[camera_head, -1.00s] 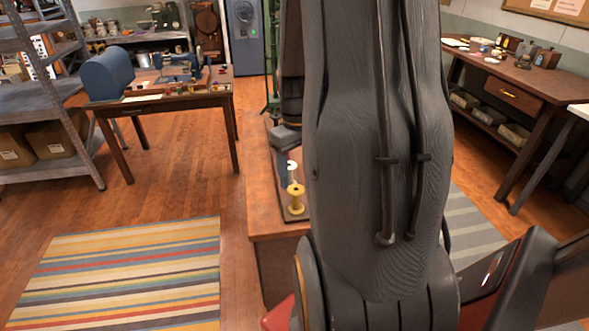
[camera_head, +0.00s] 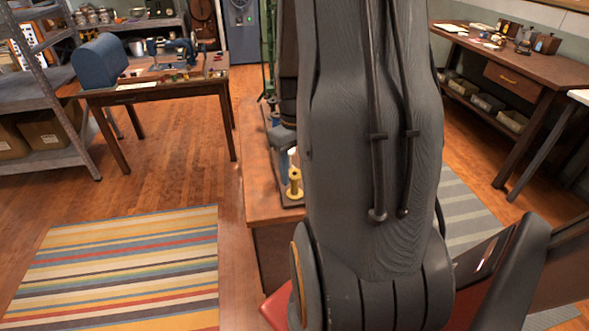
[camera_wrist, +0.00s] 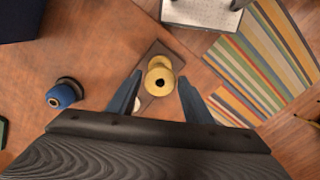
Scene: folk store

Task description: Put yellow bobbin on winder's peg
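The yellow bobbin (camera_head: 295,186) stands upright on a dark board near the front end of the wooden counter. In the wrist view the yellow bobbin (camera_wrist: 153,86) is seen from above, with the dark hole in its top facing me. My gripper (camera_wrist: 159,80) is open, with one blue-grey finger to each side of the bobbin and a gap on both sides. I cannot tell how far above it the fingertips are. In the head view my arm hides most of the counter, and my gripper (camera_head: 283,160) shows only partly beside it. I cannot make out the winder's peg.
A blue spool-like object (camera_wrist: 62,95) stands on the counter, left of the board (camera_wrist: 171,50). A pale block (camera_wrist: 203,14) is at the top of the wrist view. A striped rug (camera_head: 125,265) lies on the floor left of the counter (camera_head: 262,190).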

